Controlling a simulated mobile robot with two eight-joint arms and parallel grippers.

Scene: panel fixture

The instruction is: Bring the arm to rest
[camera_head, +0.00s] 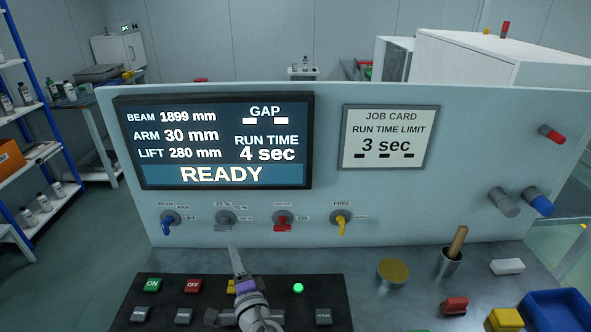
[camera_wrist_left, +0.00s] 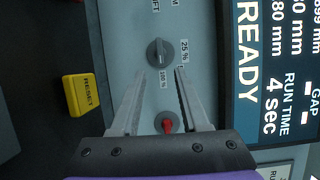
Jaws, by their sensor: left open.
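My left gripper (camera_head: 236,250) reaches up from the bottom of the head view, over the dark button console (camera_head: 330,290) and in front of the panel. In the left wrist view the gripper (camera_wrist_left: 160,72) is open, with nothing between its fingers. The grey speed knob (camera_wrist_left: 160,53) shows just beyond the fingertips, apparently untouched. In the head view the grey knob (camera_head: 226,217) stands just above the gripper. The display (camera_head: 213,142) reads arm 30 mm, lift 280 mm, run time 4 sec and READY. My right gripper is in neither view.
Blue (camera_head: 170,219), red (camera_head: 283,221) and yellow (camera_head: 341,222) knobs line the panel. The job card (camera_head: 388,137) says limit 3 sec. A cup with a wooden handle (camera_head: 452,258), a brass disc (camera_head: 392,273) and a blue bin (camera_head: 557,308) stand at right.

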